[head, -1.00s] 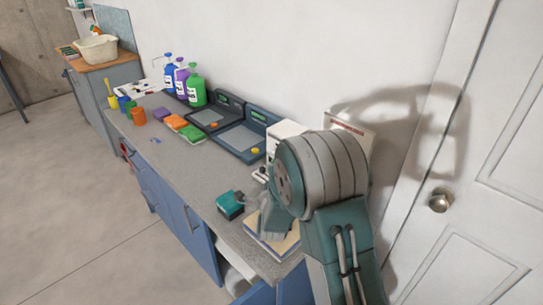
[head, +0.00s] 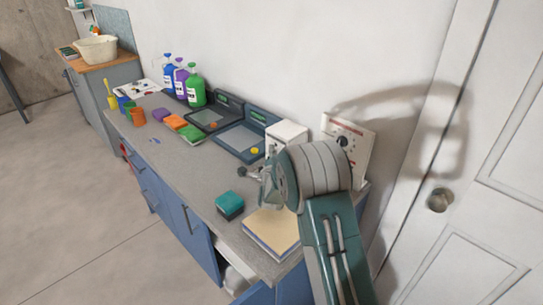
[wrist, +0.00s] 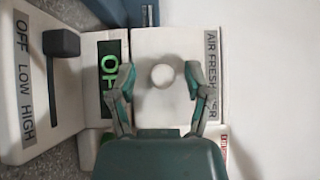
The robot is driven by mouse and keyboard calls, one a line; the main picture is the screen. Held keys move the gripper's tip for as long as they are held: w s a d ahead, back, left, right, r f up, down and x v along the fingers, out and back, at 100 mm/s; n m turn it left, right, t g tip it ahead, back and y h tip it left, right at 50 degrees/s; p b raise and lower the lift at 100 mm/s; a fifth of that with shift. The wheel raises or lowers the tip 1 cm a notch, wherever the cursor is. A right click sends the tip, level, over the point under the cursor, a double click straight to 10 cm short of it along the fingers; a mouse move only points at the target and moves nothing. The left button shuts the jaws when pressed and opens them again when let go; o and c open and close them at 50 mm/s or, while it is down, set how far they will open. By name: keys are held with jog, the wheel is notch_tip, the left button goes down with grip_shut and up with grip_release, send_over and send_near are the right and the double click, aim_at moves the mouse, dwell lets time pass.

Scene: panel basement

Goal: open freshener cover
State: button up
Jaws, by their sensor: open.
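In the wrist view a white box labelled AIR FRESHENER (wrist: 212,52) faces my camera, with its lettering running sideways. A round pale knob (wrist: 163,76) stands out on its face. My gripper (wrist: 160,73) is open, with one finger on each side of the knob in the picture. I cannot tell whether either finger touches it. In the head view a white box (head: 287,133) stands against the wall behind my arm, and my gripper (head: 265,190) is partly hidden by the wrist.
An OFF LOW HIGH panel (wrist: 28,85) with a black lever (wrist: 61,42) is close on the left. A green lit display (wrist: 108,72) lies beside the freshener box. On the counter are a teal block (head: 230,204), a book (head: 271,232) and scales (head: 240,138).

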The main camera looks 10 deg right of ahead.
grip_shut()
